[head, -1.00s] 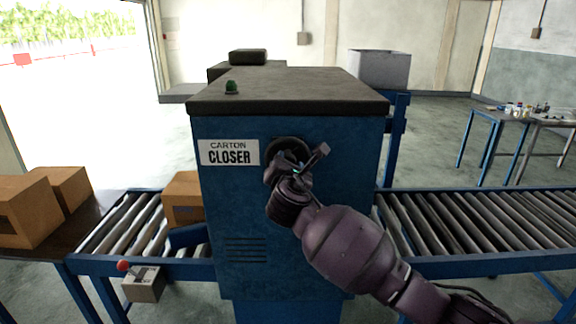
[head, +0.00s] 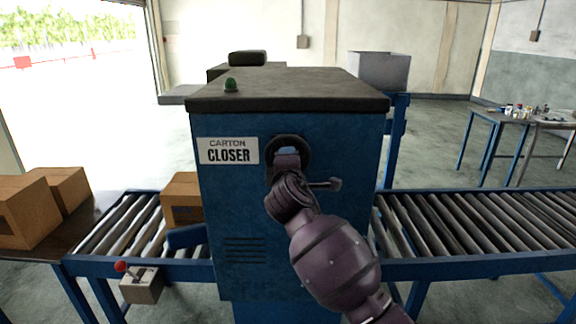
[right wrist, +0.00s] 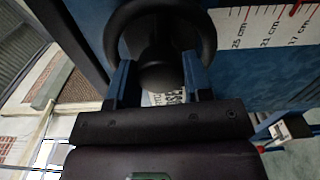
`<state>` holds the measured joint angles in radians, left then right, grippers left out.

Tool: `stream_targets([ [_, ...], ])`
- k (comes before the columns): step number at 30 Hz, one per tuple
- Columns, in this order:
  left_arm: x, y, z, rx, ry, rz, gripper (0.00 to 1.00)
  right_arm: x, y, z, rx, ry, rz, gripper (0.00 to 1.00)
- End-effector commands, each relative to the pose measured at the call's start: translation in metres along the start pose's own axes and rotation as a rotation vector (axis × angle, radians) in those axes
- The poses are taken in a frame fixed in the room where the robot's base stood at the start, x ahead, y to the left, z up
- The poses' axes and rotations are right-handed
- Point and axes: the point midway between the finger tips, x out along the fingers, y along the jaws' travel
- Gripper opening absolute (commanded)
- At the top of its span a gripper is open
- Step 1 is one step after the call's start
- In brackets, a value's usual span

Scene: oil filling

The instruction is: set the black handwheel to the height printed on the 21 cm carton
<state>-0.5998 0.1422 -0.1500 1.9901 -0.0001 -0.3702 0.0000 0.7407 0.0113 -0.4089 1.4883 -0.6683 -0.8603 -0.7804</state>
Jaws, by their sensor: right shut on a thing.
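The black handwheel (head: 291,141) is on the front of the blue carton closer (head: 235,215). It fills the upper middle of the right wrist view (right wrist: 207,25). My right gripper (head: 288,155) is shut on the handwheel; its two fingers show on either side of the hub in the right wrist view (right wrist: 158,80). A white scale (right wrist: 262,22) there reads 25, 21 and 17 cm, with a red pointer (right wrist: 296,8) near the 17 cm mark. A brown carton (head: 181,192) sits on the conveyor left of the machine; its print is not legible. My left gripper is not in view.
A roller conveyor (head: 480,222) runs out on both sides of the closer. More cartons (head: 28,210) stand on the table at left. A control box with a red-knobbed lever (head: 141,285) hangs at the front left. A green lamp (head: 231,85) sits on the closer's top.

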Motion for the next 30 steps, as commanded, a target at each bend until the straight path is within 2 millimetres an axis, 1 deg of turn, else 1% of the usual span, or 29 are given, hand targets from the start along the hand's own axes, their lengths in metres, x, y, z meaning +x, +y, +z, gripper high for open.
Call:
stream_targets([
  [1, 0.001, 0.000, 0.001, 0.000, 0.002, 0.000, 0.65, 0.000, -0.003, -0.001, 0.044, 0.000, -0.004, 0.22],
  [6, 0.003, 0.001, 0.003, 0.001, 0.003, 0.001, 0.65, 0.000, -0.003, -0.001, 0.179, 0.000, -0.003, 0.22],
  [15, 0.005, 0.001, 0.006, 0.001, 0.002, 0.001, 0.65, 0.000, -0.003, -0.001, 0.339, 0.000, -0.003, 0.22],
  [21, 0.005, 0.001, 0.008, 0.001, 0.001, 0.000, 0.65, 0.000, -0.003, 0.000, 0.386, -0.001, -0.003, 0.22],
  [30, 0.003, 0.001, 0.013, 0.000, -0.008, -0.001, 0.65, 0.000, -0.002, 0.000, 0.400, -0.002, -0.003, 0.22],
])
